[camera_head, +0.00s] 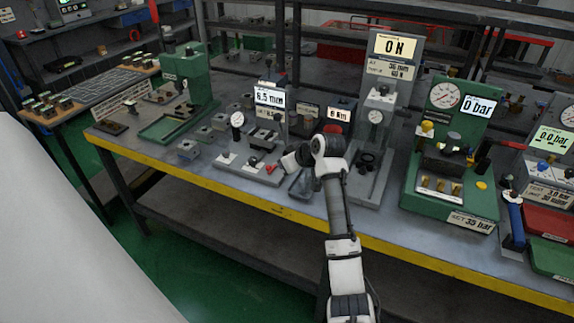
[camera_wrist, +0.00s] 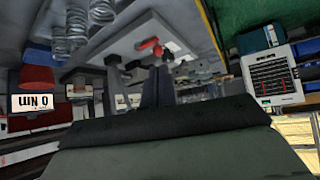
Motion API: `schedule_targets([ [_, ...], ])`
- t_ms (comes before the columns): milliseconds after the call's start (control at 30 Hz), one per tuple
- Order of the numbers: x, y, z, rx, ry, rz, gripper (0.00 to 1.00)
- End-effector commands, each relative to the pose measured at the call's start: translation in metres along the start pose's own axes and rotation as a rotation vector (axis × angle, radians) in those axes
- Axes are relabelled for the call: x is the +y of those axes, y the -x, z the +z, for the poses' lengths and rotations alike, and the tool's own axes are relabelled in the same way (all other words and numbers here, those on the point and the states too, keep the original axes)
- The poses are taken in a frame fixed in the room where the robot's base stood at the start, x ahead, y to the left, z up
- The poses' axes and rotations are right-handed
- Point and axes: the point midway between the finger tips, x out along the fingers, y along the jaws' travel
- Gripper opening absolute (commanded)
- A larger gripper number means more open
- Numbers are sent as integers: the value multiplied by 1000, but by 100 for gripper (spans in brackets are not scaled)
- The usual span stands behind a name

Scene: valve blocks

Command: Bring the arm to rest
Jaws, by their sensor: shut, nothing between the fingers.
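My arm (camera_head: 338,215) reaches up from the bottom of the head view over the front edge of the workbench, with its wrist bent to the left. My gripper (camera_head: 288,162) is above the bench, close to the grey gauge stand's base plate (camera_head: 236,172) and a small red lever (camera_head: 271,168). In the wrist view the dark fingers of my gripper (camera_wrist: 158,74) are together with nothing between them. The red lever (camera_wrist: 148,43) shows beyond them. Whether my gripper touches anything there cannot be told.
The workbench (camera_head: 150,152) has a yellow front edge. A green press (camera_head: 188,82) stands left, a tall grey force stand (camera_head: 375,120) just right of my arm, and a green pressure rig (camera_head: 450,160) further right. A small grey tray (camera_head: 300,186) lies beside my wrist.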

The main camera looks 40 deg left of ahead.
Motion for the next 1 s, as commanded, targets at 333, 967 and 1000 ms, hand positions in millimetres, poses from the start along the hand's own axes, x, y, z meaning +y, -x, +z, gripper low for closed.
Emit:
schedule_targets([
  [333, -1, 5, -6, 0, 0, 0, 0],
  [967, -21, 14, -59, 222, 59, 139, 0],
  [1000, -31, 23, -80, 315, 81, 186, 0],
])
